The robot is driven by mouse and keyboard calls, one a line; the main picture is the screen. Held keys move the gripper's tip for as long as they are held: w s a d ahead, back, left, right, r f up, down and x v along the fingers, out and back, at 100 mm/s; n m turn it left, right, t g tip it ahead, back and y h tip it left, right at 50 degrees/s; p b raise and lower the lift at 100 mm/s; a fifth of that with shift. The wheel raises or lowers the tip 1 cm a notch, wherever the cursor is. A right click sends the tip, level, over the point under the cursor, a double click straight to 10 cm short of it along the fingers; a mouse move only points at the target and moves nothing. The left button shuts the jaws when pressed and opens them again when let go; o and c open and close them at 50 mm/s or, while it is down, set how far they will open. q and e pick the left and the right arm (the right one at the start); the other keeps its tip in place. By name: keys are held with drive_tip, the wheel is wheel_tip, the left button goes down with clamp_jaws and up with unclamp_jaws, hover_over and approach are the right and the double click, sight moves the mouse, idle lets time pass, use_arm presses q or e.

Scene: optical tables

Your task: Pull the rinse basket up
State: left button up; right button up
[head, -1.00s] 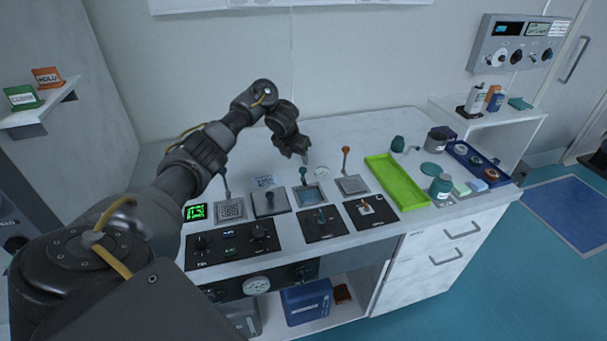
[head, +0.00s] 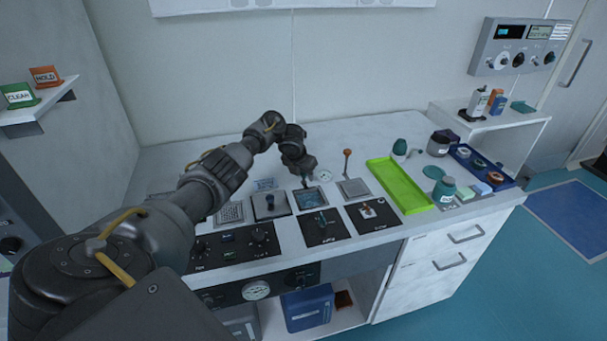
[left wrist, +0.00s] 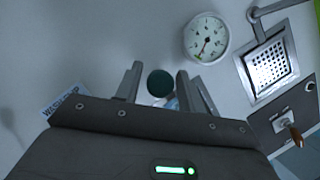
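The rinse basket (head: 311,198) sits in a square tank with a teal interior, in the middle of the bench-top row. Its upright handle is largely hidden behind my left gripper in the head view. My left gripper (head: 306,177) points down just above and behind that tank. In the left wrist view, a round dark teal knob (left wrist: 160,83) lies between the two fingers of the left gripper (left wrist: 158,85). The fingers are apart, with a gap on each side of the knob. The basket is hidden below the gripper body there. My right gripper is out of view.
A round gauge (left wrist: 206,38) stands close on the right. Beyond it is a perforated plate (left wrist: 270,65) with an orange-knobbed lever (head: 347,155). A green tray (head: 400,186) lies further right. The bench behind is clear.

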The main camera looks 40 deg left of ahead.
use_arm(q)
clamp_jaws()
wheel_tip(320, 180, up, 7)
drive_tip(key=p, duration=0.3)
drive_tip(key=shift+f+p, duration=0.1)
drive_tip(key=shift+p, duration=0.3)
drive_tip(key=shift+w, duration=0.15)
drive_tip(key=shift+o, duration=0.2)
unclamp_jaws()
drive_tip(key=shift+o, duration=1.1)
drive_tip(key=shift+f, duration=0.1)
